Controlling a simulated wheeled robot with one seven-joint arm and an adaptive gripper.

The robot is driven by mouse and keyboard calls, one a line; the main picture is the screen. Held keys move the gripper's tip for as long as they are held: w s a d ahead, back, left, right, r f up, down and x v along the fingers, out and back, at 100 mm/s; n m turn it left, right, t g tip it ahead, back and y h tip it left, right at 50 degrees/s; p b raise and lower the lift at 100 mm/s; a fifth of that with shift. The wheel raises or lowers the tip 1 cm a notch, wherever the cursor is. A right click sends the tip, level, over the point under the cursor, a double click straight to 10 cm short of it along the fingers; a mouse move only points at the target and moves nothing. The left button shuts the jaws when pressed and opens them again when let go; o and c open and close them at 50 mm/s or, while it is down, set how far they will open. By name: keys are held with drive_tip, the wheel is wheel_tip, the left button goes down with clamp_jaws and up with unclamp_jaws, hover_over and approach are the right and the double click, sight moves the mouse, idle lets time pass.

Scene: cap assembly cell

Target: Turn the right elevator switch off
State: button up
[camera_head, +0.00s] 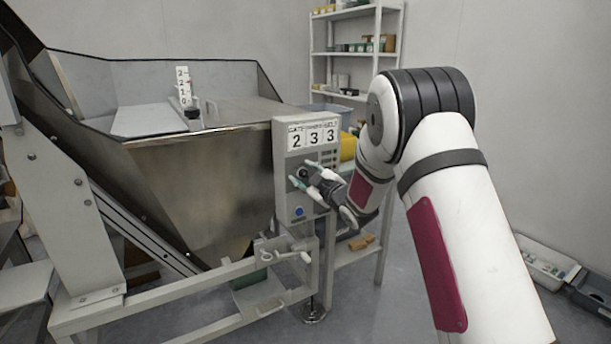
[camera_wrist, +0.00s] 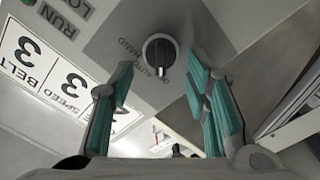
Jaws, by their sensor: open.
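A black rotary switch (camera_wrist: 160,52) sits on the grey control panel, centred near the top of the wrist view. Its raised grip and pale mark point down in that picture, toward lettering that seems to include AUTO and HAND. My gripper (camera_wrist: 161,72) is open, with one teal-padded finger on each side of the switch and visible gaps to it. In the head view my gripper (camera_head: 305,179) is at the front of the control panel (camera_head: 284,160), where it partly covers the switches. I cannot tell from there which switch it faces.
The panel's display card (camera_head: 313,136) reads 2, 3, 3. A blue button (camera_head: 298,211) sits lower on the panel. A metal hopper (camera_head: 205,185) stands left of it, with a valve handle (camera_head: 290,256) below. Shelves (camera_head: 352,50) stand behind.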

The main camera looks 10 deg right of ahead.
drive_tip(key=shift+s, duration=0.1)
drive_tip(key=v, duration=1.2)
